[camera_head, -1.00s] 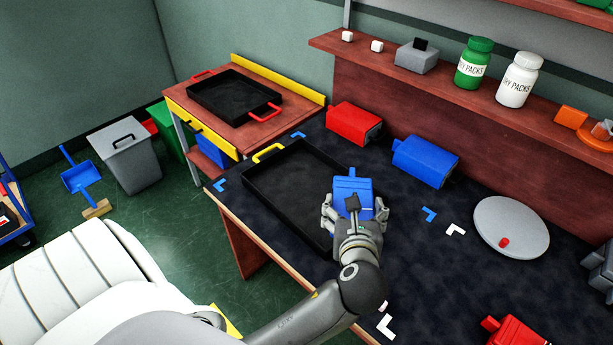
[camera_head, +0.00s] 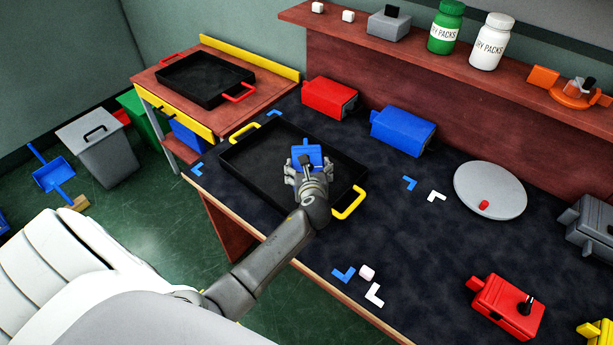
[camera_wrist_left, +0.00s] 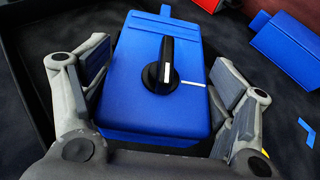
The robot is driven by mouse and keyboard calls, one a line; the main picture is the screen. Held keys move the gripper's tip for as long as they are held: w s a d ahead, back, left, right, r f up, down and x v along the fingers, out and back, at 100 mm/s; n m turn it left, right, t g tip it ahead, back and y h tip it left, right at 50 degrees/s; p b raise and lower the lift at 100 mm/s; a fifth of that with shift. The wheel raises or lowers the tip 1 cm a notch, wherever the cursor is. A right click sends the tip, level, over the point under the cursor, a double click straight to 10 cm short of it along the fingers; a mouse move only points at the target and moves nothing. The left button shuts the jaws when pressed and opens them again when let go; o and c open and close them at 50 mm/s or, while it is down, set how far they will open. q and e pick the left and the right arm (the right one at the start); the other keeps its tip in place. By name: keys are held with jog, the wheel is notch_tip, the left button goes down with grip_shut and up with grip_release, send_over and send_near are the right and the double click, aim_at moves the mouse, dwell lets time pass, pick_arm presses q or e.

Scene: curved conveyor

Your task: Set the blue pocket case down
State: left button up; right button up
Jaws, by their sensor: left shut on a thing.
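The blue pocket case (camera_head: 308,154) is in my left gripper (camera_head: 307,172), over the black tray with yellow handles (camera_head: 237,164). In the left wrist view the case (camera_wrist_left: 140,100) shows a black knob with a white line on its top face. The two fingers of the gripper (camera_wrist_left: 155,105) stand at its left and right sides. I cannot tell whether the case touches the tray floor. The gripper hides the near part of the case in the head view. My right gripper is not in view.
A red case (camera_head: 329,97) and another blue case (camera_head: 402,131) stand behind the tray. A grey disc (camera_head: 490,190) lies to the right, and a red case with a knob (camera_head: 507,306) at the front right. The dark tabletop between them is mostly clear.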

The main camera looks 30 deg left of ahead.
pick_arm(q)
jog(key=shift+w+a+f, duration=0.45)
jog(key=shift+a+f, duration=0.1)
jog(key=shift+f, duration=0.25)
jog(key=shift+f+b, duration=0.35)
jog(key=shift+f, duration=1.3)
jog(key=shift+f, duration=0.15)
jog(key=o, duration=1.1)
jog(key=shift+c, duration=0.2)
jog(key=v, duration=1.2)
jog(key=shift+p, duration=0.4)
